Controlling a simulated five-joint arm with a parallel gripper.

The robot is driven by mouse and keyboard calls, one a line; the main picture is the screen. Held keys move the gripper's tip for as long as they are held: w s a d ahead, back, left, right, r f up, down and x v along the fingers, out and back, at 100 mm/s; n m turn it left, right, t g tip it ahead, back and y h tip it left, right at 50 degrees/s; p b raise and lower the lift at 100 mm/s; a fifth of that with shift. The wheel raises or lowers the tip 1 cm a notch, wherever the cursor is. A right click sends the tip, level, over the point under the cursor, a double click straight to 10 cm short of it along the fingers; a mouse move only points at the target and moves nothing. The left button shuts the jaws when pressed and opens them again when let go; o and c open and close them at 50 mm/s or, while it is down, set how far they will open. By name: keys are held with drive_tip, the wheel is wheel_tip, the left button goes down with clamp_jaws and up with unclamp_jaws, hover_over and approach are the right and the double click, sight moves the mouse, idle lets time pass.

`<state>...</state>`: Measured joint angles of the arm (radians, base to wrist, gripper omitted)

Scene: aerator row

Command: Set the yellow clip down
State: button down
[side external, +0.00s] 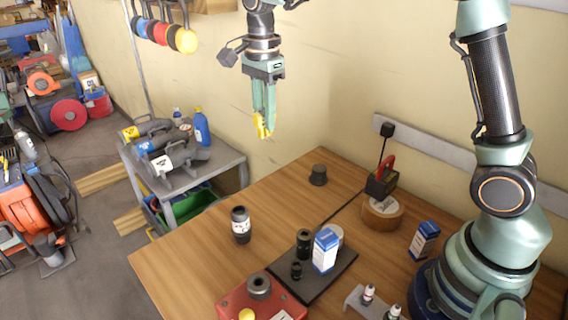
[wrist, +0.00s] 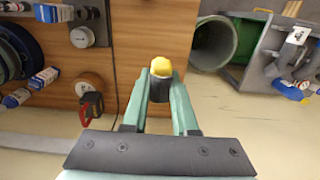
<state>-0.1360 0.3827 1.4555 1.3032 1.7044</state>
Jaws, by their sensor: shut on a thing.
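The yellow clip (side external: 261,126) is held at the tips of my gripper (side external: 264,118), which points down and is shut on it. In the side view the clip hangs in the air in front of the wall, well above the level of the wooden table (side external: 190,262). In the wrist view the clip's yellow top (wrist: 161,67) shows between the fingertips (wrist: 160,88). A dark shape lies just below it there; I cannot tell whether it belongs to the clip.
A dark cup (side external: 318,175) stands near the table's back edge. A labelled dark cylinder (side external: 241,225), a black tray (side external: 335,276) with small items, a red block (side external: 235,300) and a round wooden stand (side external: 382,213) occupy the table. A grey side bench (side external: 222,158) stands left. Bare wood shows between them.

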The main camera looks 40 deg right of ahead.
drive_tip(key=shift+s+d+f, duration=0.1)
drive_tip(key=shift+d+f, duration=0.15)
drive_tip(key=shift+d, duration=0.1)
wheel_tip(320, 180, down, 20)
drive_tip(key=shift+r, duration=0.2)
drive_tip(key=shift+f, duration=0.1)
drive_tip(key=c, duration=0.7)
unclamp_jaws()
